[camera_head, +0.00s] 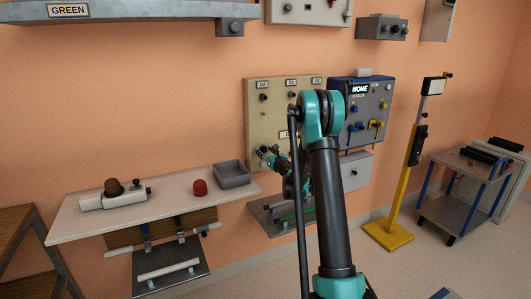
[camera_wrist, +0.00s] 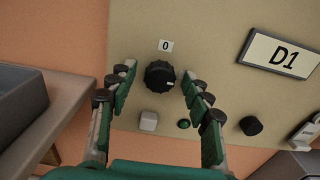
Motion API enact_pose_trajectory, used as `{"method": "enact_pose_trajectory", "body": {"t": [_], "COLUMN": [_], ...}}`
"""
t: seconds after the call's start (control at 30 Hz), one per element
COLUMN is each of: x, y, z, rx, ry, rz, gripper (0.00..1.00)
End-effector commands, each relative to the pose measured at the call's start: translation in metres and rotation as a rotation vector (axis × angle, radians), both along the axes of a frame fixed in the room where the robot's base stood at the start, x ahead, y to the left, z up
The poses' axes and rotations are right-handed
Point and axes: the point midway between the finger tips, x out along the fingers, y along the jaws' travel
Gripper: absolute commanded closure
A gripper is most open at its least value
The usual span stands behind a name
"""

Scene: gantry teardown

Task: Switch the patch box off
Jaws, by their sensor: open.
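A black ribbed knob (camera_wrist: 158,70) with a white mark on its lower right side sits on a cream panel (camera_wrist: 215,95), below a small "0" label (camera_wrist: 166,46). My gripper (camera_wrist: 160,78) is open, its fingers to the left and right of the knob with gaps showing; I see no grip on it. In the head view my gripper (camera_head: 271,157) is at the cream panel's (camera_head: 255,115) lower left, partly hidden by my arm. A blue-edged box (camera_head: 373,88) with a "NONE" display is beside that panel. I cannot tell which is the patch box.
A white button (camera_wrist: 149,121), a green button (camera_wrist: 184,124) and a black knob (camera_wrist: 251,125) are below and right. A "D1" plate (camera_wrist: 281,54) is at upper right. A grey tray (camera_head: 231,174) and red knob (camera_head: 200,187) rest on the shelf (camera_head: 155,219).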

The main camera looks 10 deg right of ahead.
Motion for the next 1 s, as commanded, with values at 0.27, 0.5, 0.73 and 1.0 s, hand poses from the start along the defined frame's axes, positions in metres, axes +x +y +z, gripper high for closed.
{"method": "enact_pose_trajectory", "body": {"t": [0.27, 0.5, 0.73, 1.0], "x": [0.0014, 0.0013, 0.0013, 0.0012], "y": [0.0005, 0.0003, 0.0003, 0.0003], "z": [0.0, 0.0, 0.0, 0.0], "rx": [0.0, 0.0, 0.0, -0.045], "ry": [0.0, 0.0, 0.0, -0.015], "rz": [0.0, 0.0, 0.0, 0.0], "gripper": [0.5, 0.79, 1.0, 1.0]}}
